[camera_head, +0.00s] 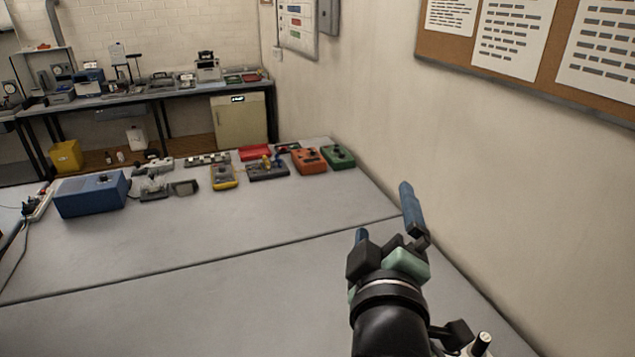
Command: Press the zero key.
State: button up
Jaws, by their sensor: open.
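My gripper (384,214) is at the right, above the grey table and close to the wall. Its two blue fingers are apart with nothing between them, and they point toward the far end of the table. I cannot make out a zero key; markings on the devices are too small to read. A blue box-shaped device (90,195) stands at the left of the table, far from my gripper. A yellow handheld device (223,177), an orange device (309,160) and a green device (338,156) with dark parts on top are at the table's far end.
The near and middle parts of the table (200,245) are bare. A red tray (255,152) and small dark fittings lie at the far end. A power strip (38,205) is at the left edge. The wall (460,150) runs close along the right side.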

jog(key=s+a+r+m+t+b, duration=0.2)
jog(key=s+r+m+t, duration=0.1)
jog(key=r, duration=0.4)
jog(key=s+a+r+m+t+y+b, duration=0.1)
jog(key=s+a+r+m+t+b, duration=0.1)
jog(key=s+r, duration=0.4)
jog(key=s+a+r+m+t+y+b, duration=0.1)
jog(key=s+a+r+m+t, duration=0.3)
jog(key=r, duration=0.5)
jog(key=shift+s+a+m+t+b, duration=0.25)
jog(key=shift+m+t+b, duration=0.15)
jog(key=shift+t+b, duration=0.25)
jog(key=shift+w, duration=0.1)
grip_shut()
